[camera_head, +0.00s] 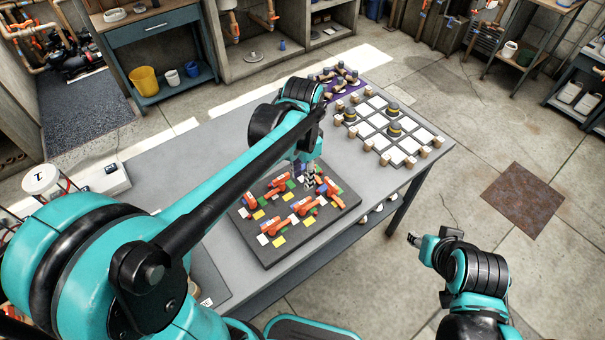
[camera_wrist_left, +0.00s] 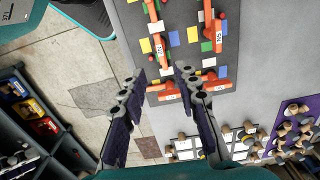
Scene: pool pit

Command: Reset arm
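My left arm reaches across the table in the head view. Its gripper (camera_head: 310,181) is over the far part of a dark board (camera_head: 268,252), partly hidden by the arm. My right arm is at the lower right of the head view, over the floor, clear of the table. Its end (camera_head: 415,240) is small and its fingers cannot be made out.
The grey table (camera_head: 385,185) carries a grid of white squares (camera_head: 400,145) with wooden blocks and dark, yellow-banded knobs. A purple mat (camera_head: 345,85) with wooden pieces lies behind it. Coloured tags surround the valves. Shelves line the walls. Floor right of the table is open.

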